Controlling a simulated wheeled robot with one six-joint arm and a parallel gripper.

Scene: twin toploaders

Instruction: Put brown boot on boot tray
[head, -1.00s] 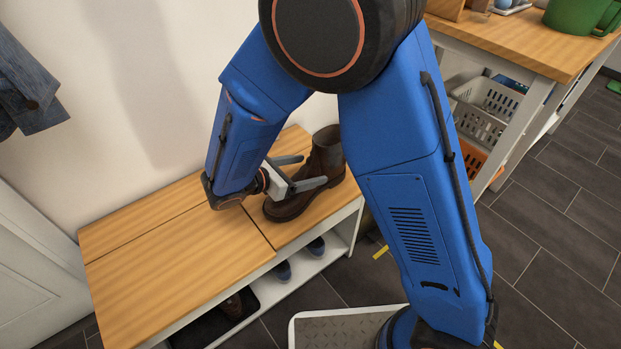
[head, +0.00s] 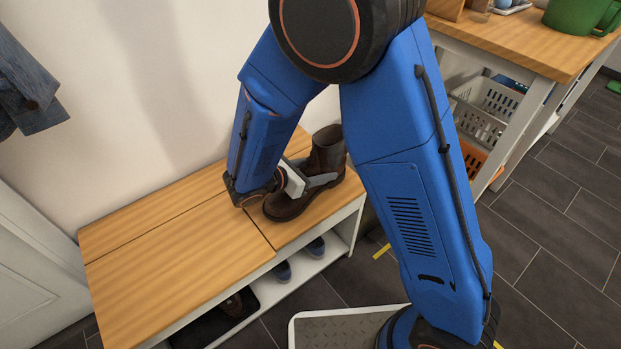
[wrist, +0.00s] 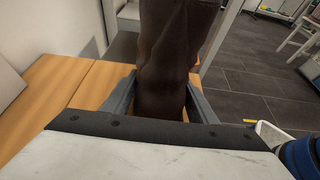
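The brown boot (head: 326,158) stands upright on the right part of the wooden bench top, toe toward the front left. My gripper (head: 312,172) reaches it from the left, low down. In the wrist view the boot (wrist: 165,85) stands between the two fingers of my gripper (wrist: 160,100), which are spread on either side of it. A small gap shows at the left finger; contact at the right finger cannot be told. A black tray (head: 205,331), apparently the boot tray, lies low under the bench's left front, partly cut off by the bench top. A brown shoe (head: 233,305) is on it.
The wooden bench (head: 170,260) has a clear top left of the boot. A wall closes off the back. A wooden-topped table (head: 520,45) with baskets stands at the right.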

